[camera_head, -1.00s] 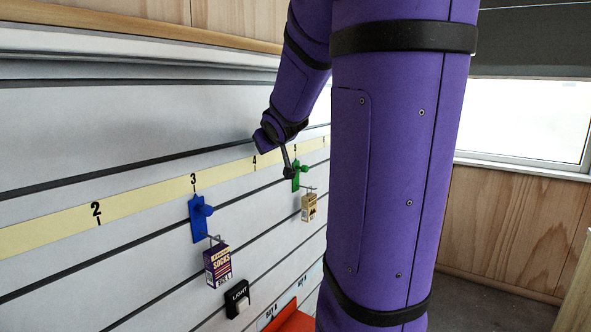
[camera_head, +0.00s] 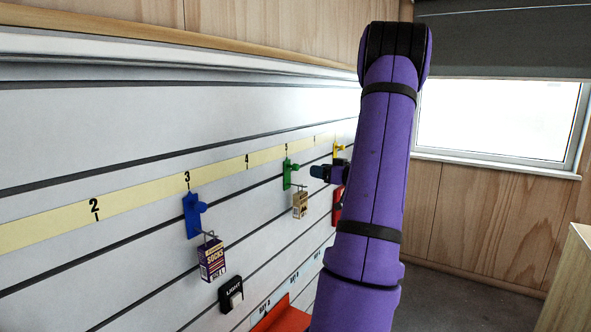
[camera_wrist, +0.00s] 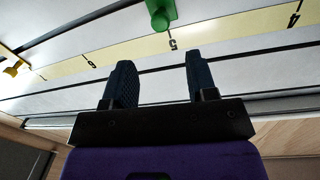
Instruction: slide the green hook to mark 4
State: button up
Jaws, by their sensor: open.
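The green hook (camera_head: 287,173) hangs on the slatted wall just under mark 5 (camera_head: 286,147), with a small tan packet (camera_head: 300,205) on its prong. Mark 4 (camera_head: 247,162) lies to its left on the yellow strip. In the wrist view the green hook (camera_wrist: 160,14) shows at the top, beyond the fingers. My gripper (camera_head: 318,172) is to the right of the hook and apart from it. In the wrist view its two fingers (camera_wrist: 159,85) stand apart with nothing between them.
A blue hook (camera_head: 193,214) with a purple socks box (camera_head: 212,261) hangs under mark 3. The slot between blue and green hooks looks clear.

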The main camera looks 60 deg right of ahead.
aim_at(298, 168)
jog(key=w, duration=1)
jog(key=shift+d+f, duration=0.25)
jog(key=shift+d, duration=0.1)
grip_shut()
